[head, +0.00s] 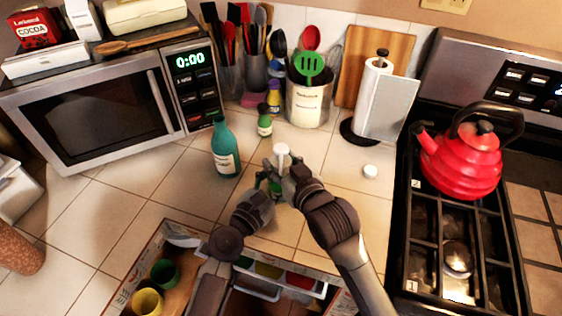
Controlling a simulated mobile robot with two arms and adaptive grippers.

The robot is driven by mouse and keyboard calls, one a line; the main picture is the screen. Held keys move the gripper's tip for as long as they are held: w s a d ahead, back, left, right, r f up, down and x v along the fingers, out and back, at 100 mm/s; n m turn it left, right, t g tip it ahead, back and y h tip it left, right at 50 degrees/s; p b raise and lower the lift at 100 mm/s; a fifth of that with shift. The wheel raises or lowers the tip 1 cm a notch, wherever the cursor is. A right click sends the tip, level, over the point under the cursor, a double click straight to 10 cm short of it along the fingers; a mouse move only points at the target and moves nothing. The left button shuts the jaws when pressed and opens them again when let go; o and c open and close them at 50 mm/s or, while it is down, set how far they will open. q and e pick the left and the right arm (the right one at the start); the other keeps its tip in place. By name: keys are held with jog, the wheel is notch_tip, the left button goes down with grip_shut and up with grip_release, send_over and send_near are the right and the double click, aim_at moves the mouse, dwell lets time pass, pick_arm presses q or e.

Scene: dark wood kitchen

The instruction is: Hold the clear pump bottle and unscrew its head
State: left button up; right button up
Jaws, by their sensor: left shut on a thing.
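The clear pump bottle (277,188) stands on the tiled counter in the middle of the head view, mostly hidden by my two grippers. Its white pump head (282,152) sticks up above them and appears upright. My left gripper (264,181) is at the bottle's left side, low on the body, shut on it. My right gripper (291,169) is at the right, close beneath the pump head; its fingers overlap the bottle, and I cannot tell whether they touch it or how far they are open.
A teal bottle (224,150) and a small green-capped bottle (264,121) stand behind left. A white round cap (370,172) lies to the right. Behind are a utensil crock (308,103) and paper towel holder (376,100). An open drawer (160,250) is in front; the red kettle (462,160) is far right.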

jog(key=o, duration=0.4)
jog(key=shift+c, duration=0.2)
jog(key=shift+v, duration=3.05)
jog(key=shift+s+d, duration=0.15)
jog(key=shift+s, duration=0.25)
jog(key=shift+x, duration=3.5)
